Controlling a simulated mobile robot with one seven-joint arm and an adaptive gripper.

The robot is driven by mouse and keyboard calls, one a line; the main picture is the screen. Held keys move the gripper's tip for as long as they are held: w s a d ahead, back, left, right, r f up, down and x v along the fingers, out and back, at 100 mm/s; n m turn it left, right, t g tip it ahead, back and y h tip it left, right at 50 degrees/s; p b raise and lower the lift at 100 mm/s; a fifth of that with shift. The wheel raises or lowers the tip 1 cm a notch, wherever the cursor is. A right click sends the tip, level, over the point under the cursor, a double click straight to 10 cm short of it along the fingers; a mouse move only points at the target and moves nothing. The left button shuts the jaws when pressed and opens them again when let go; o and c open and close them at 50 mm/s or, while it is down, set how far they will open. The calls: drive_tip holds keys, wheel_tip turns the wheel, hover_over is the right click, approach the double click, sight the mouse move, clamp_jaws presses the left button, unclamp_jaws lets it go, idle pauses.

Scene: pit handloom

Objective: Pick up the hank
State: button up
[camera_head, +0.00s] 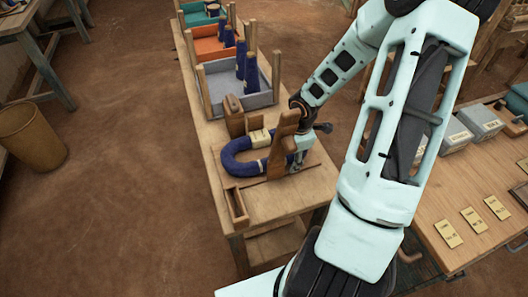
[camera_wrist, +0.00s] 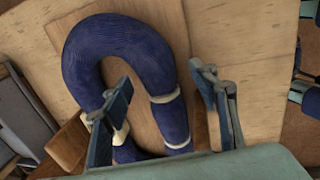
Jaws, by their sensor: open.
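The hank (camera_head: 238,160) is a thick dark blue yarn bundle bent in a U, lying on the near part of a narrow wooden table. In the wrist view the hank (camera_wrist: 120,40) shows its curved end and a leg with pale ties. My gripper (camera_wrist: 162,82) is open, one finger over the inside of the U and the other beyond the tied leg. That leg lies between the fingers in the picture; I cannot tell the height gap. In the head view my gripper (camera_head: 299,160) is at the hank's right end, partly hidden behind a wooden post.
A wooden post (camera_head: 283,140) stands beside the hank. A small wooden box (camera_head: 237,207) is at the table's near left. Behind are a grey tray (camera_head: 212,108) with blue cones and an orange tray (camera_head: 207,47). A label-covered table (camera_head: 455,205) is at right.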

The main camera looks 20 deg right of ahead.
drive_tip(key=c, duration=1.3)
drive_tip(key=shift+c, duration=0.3)
drive_tip(key=shift+r, duration=0.15)
